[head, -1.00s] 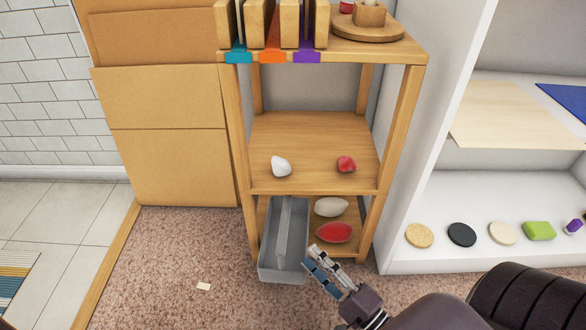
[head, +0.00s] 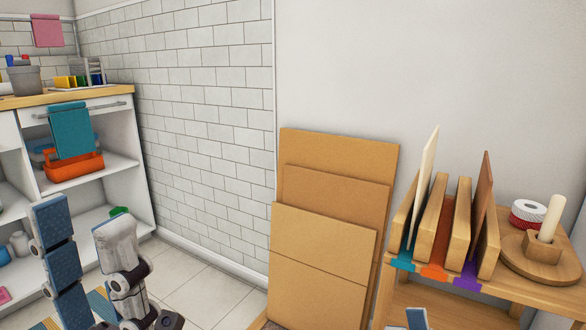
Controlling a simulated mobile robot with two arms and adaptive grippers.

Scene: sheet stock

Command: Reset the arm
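My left gripper (head: 82,225) is raised at the lower left of the head view. Its two fingers, with blue pads showing on one and a grey back on the other, stand apart with nothing between them. Only a small blue-padded tip of what seems to be my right gripper (head: 417,319) shows at the bottom edge, in front of the wooden shelf unit (head: 440,298). The rest of it is out of frame, so its opening cannot be told.
Brown cardboard sheets (head: 325,235) lean against the wall. Upright boards stand in a wooden rack (head: 432,235) with coloured tabs, beside a round wooden holder (head: 540,262). A white cabinet (head: 110,155) with an orange basket (head: 75,166) is at the left.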

